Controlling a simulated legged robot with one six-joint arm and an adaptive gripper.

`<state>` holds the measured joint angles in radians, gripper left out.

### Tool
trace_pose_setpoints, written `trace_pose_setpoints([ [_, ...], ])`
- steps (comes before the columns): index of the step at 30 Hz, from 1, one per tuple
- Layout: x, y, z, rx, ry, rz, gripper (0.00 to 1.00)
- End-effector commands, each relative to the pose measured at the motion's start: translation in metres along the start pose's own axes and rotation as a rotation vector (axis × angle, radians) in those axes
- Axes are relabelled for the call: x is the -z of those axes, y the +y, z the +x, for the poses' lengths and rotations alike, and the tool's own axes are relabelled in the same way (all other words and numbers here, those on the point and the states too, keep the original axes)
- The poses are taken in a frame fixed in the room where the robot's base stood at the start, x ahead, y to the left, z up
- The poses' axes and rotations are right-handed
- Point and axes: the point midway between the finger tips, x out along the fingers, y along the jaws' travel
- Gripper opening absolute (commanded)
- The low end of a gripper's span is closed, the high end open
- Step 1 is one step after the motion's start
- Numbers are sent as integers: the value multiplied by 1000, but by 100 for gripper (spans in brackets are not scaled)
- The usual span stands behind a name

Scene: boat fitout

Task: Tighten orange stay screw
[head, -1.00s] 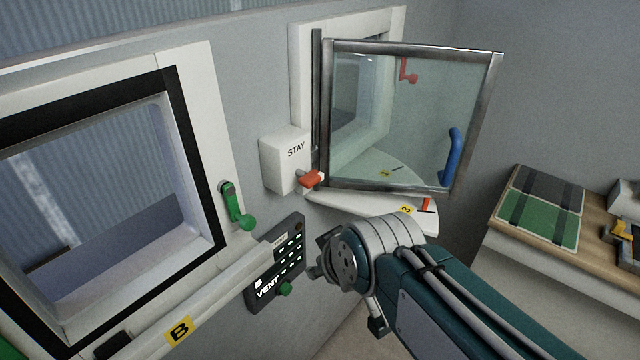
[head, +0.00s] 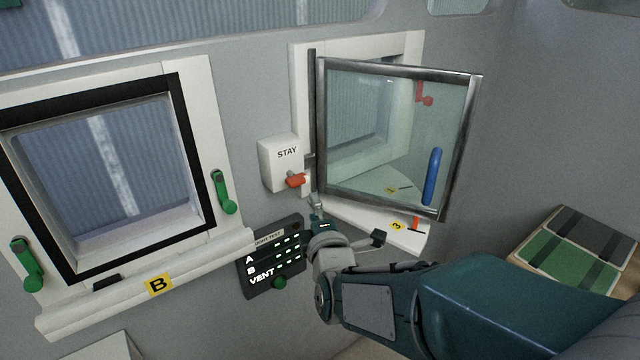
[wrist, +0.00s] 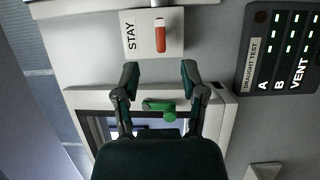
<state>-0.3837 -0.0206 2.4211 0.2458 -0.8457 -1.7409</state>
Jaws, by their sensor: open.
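The orange stay screw (head: 296,180) sticks out at the lower right of the white box marked STAY (head: 281,158), beside the hinge side of the open glass window (head: 395,130). In the wrist view the orange screw (wrist: 160,35) shows as an upright bar on the STAY box (wrist: 130,48). My gripper (wrist: 160,70) is open and empty there, its two fingers apart, with the screw beyond the fingertips and roughly centred between them. In the head view my gripper (head: 317,205) is below and right of the screw, apart from it; its fingers are small and partly hidden.
The draught test panel (head: 272,258) is on the wall below the STAY box. Window B's green handles (head: 223,192) are at left. A bench with green and grey pads (head: 570,255) stands at right.

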Motion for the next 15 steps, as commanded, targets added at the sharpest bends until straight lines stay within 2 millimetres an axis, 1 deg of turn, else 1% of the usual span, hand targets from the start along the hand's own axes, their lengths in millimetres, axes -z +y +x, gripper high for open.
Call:
trace_pose_setpoints([
  [2,4,-1,7,0,2,-3,54],
  [5,5,-2,21,3,2,-3,54],
  [15,-7,0,81,0,-1,9,54],
])
